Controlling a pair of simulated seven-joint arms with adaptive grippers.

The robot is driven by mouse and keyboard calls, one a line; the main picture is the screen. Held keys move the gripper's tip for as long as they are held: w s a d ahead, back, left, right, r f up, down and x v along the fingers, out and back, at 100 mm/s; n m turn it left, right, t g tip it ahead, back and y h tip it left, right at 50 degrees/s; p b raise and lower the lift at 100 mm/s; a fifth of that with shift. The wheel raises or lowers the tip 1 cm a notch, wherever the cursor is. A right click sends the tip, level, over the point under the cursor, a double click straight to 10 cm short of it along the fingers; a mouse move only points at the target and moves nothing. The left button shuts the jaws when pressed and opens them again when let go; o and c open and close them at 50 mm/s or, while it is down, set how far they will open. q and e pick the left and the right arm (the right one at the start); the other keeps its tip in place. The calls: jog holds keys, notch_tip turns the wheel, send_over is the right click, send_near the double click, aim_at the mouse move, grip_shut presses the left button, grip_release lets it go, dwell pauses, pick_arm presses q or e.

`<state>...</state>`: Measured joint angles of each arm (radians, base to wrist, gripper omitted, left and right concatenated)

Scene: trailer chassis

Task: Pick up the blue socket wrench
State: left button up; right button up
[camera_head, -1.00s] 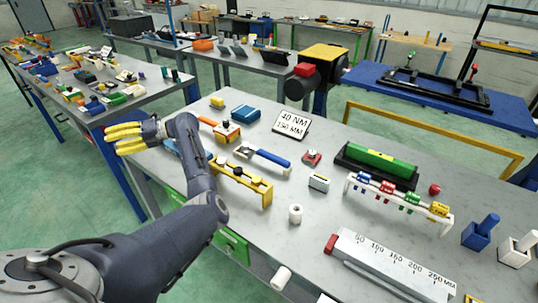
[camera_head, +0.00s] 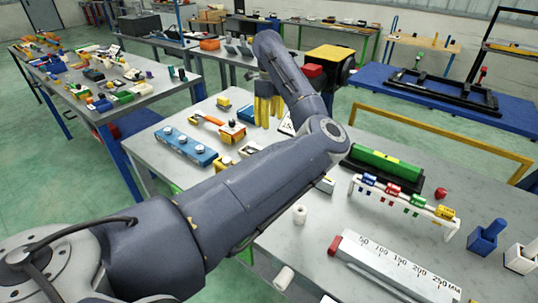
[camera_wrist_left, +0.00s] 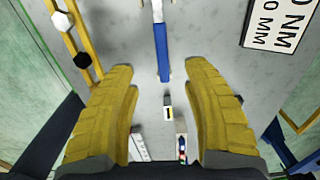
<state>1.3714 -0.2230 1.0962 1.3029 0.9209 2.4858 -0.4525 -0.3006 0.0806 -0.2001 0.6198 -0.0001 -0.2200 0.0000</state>
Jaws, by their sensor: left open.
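The blue socket wrench shows in the left wrist view, its long blue handle (camera_wrist_left: 163,52) lying on the grey table with its metal shaft toward the top edge. In the head view my left arm hides most of it; a small part of its head end (camera_head: 248,149) shows above the arm. My left gripper (camera_head: 268,112) has yellow fingers pointing down over the table. In the left wrist view the open fingers (camera_wrist_left: 160,70) stand on either side of the handle's end, with nothing held. The height above the handle is hard to tell. My right gripper is not seen.
A yellow rack with bolts (camera_wrist_left: 78,45) lies left of the wrench, and a 40 NM sign (camera_wrist_left: 275,22) lies right. A blue rack (camera_head: 187,147) and an orange-handled tool (camera_head: 208,120) are nearby. A green block (camera_head: 385,162) and colour-tagged white stand (camera_head: 405,197) are further right.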

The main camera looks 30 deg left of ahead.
pick_arm(q)
notch_tip(320, 180, down, 11)
jog(key=shift+a+r, duration=0.1)
jog(key=shift+r, duration=0.1)
jog(key=shift+w+f, duration=0.1)
jog(key=shift+f, duration=2.7)
jog(key=shift+o, duration=0.2)
grip_shut()
